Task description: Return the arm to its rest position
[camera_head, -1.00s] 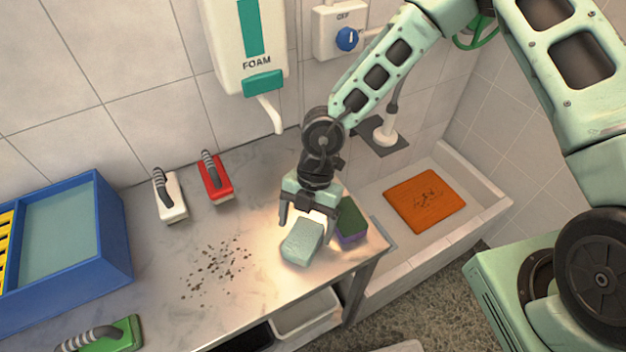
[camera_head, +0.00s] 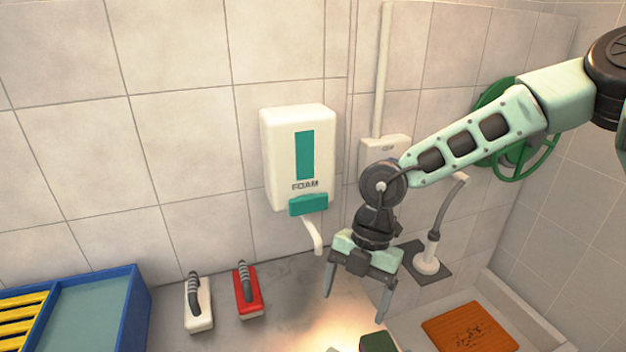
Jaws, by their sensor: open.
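My gripper (camera_head: 357,295) hangs pointing down in front of the tiled wall, just right of the foam dispenser's spout. Its two fingers are spread, with nothing between them. My arm (camera_head: 470,140) reaches in from the upper right. A green-topped sponge (camera_head: 378,341) shows at the bottom edge, below and apart from the fingers, mostly cut off.
The foam dispenser (camera_head: 298,160) is on the wall close left of my gripper. A red brush (camera_head: 248,290), a white brush (camera_head: 198,303) and a blue tray (camera_head: 140,300) are on the counter. At right are a tap-like stand (camera_head: 428,262), a green hose reel (camera_head: 500,100) and an orange mat (camera_head: 470,328) in a basin.

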